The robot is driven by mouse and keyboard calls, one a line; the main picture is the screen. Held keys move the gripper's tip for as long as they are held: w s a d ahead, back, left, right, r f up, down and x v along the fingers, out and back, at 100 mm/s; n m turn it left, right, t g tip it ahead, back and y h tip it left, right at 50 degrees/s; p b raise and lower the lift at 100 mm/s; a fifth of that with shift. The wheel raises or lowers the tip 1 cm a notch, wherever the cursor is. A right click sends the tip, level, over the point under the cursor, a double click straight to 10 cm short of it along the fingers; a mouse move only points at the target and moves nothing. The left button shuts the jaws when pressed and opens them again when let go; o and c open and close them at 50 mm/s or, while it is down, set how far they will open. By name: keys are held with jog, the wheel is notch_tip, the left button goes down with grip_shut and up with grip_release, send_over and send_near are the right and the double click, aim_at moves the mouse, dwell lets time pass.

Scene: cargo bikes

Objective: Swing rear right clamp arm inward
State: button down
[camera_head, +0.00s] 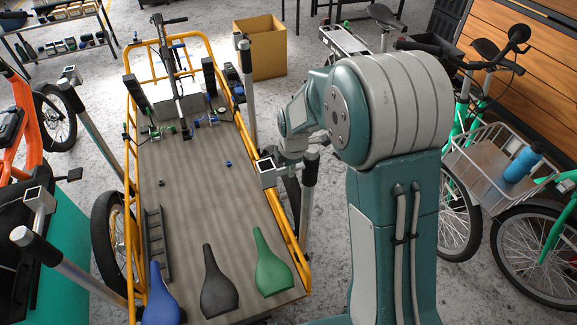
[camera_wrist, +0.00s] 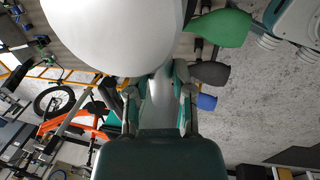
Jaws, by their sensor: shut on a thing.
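The rear right clamp arm (camera_head: 308,183) stands at the right edge of the cargo bike's flat bed (camera_head: 190,200). It is a grey post with a black upper part, and a square metal end (camera_head: 266,172) shows beside it at the bed's edge. My arm reaches down to it from the right, and my wrist hides most of the contact in the head view. In the wrist view my gripper (camera_wrist: 160,88) is shut, with its two fingers on either side of a grey piece that looks like the clamp arm. A large white rounded shape fills the top, close to the camera.
Green (camera_head: 270,262), black (camera_head: 218,283) and blue (camera_head: 161,297) saddles lie on the bed's near end. Other clamp posts stand around the yellow frame (camera_head: 131,200). A cardboard box (camera_head: 263,47) stands behind. A green bike with a basket (camera_head: 490,165) is at right.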

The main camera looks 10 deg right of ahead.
jog(key=c, duration=0.8)
grip_release()
jog(key=shift+o, duration=0.2)
notch_tip(320, 180, up, 12)
jog(key=s, duration=0.2)
jog(key=shift+d+f, duration=0.2)
jog(key=shift+d, duration=0.05)
jog(key=shift+s, duration=0.1)
